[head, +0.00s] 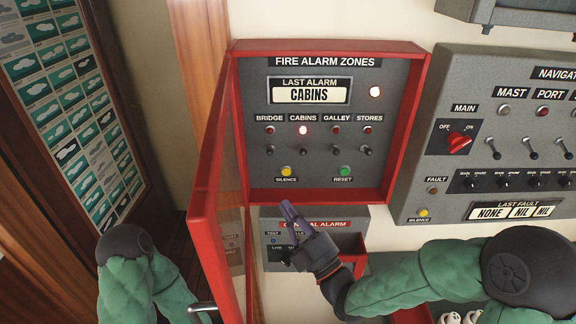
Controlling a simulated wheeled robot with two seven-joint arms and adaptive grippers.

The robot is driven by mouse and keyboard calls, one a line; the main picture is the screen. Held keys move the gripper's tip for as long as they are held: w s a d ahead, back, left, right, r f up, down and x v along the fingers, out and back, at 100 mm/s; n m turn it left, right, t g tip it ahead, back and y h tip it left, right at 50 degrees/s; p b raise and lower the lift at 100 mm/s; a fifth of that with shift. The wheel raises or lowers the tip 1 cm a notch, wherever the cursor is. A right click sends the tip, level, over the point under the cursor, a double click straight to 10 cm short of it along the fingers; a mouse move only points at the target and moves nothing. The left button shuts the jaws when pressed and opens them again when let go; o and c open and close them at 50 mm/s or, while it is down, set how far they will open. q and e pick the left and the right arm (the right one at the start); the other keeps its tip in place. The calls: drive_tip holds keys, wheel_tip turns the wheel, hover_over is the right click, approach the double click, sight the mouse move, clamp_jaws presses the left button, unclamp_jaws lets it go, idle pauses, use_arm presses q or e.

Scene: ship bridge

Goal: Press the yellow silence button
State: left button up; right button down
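The yellow silence button (286,171) sits at the lower left of the open red fire alarm cabinet (402,130), above a SILENCE label. My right gripper (289,210) is in front of the wall just below the cabinet, its fingers together and pointing up and left. Its tips appear a little below the button and apart from it. The button is in plain sight. A second yellow silence button (423,212) is on the navigation panel to the right. My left arm shows at lower left, but its gripper is not in view.
The red-framed cabinet door (204,200) stands open on the left. A green reset button (345,172) is right of the yellow one. The CABINS lamp (304,130) and an upper right lamp (375,92) glow. The general alarm box (350,242) is partly behind my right gripper.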

sight(286, 172)
idle(0.3)
drive_tip(key=shift+w+p, duration=0.45)
drive_tip(key=shift+w, duration=3.95)
drive_tip(key=shift+w+f+b, duration=0.1)
drive_tip(key=shift+w+b, duration=0.2)
drive_tip(key=shift+b, duration=0.25)
drive_tip(key=shift+w, duration=0.1)
